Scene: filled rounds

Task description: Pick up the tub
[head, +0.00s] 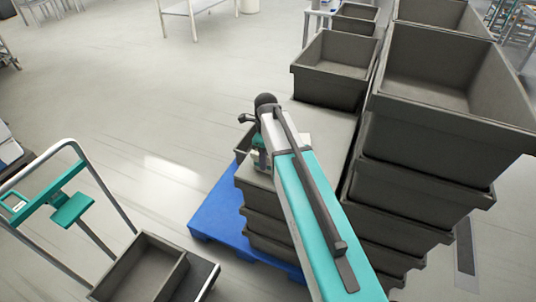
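Several dark grey tubs stand in stacks on the right; the frame does not show which one is the task's tub. The nearest large open tub (447,87) tops the right stack and looks empty. A smaller open tub (335,67) stands behind, also empty-looking. A lower stack of grey tubs (262,200) stands on a blue pallet (221,219), partly hidden by my teal arm. My arm reaches over this lower stack. My gripper's fingers cannot be made out at the arm's far end, so its opening and any contact are hidden.
A trolley with a metal handle frame (103,195) stands at the lower left, carrying an open grey tub (139,270). A white table (190,8) stands at the back. The pale floor left of the pallet is clear.

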